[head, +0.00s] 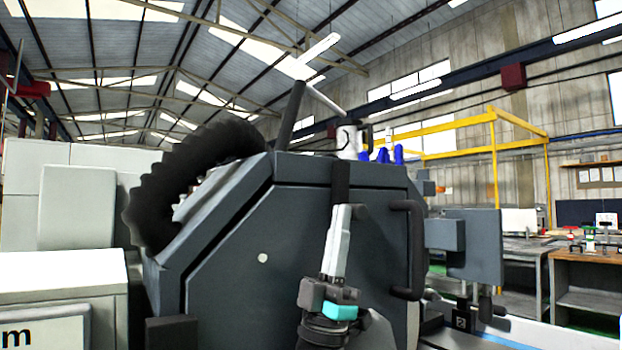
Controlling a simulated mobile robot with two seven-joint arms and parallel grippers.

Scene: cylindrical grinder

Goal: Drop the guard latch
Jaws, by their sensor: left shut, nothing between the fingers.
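The dark grey guard (250,290) of the grinder fills the middle of the head view, with a black bar handle (410,250) on its right side. A short dark upright strip (341,182) stands at the guard's top edge. It looks like the latch, but I cannot tell for certain. My left gripper (343,208) reaches up from below in front of the guard, shut and empty. Its tips are at the lower end of the strip; I cannot tell whether they touch it. My right gripper is out of view.
A ribbed black hose (180,175) arches at the guard's left. A lamp (305,65) on a dark post rises above. A grey box (472,243) juts out at the right. Workbenches (590,265) and a yellow frame (493,150) stand farther back.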

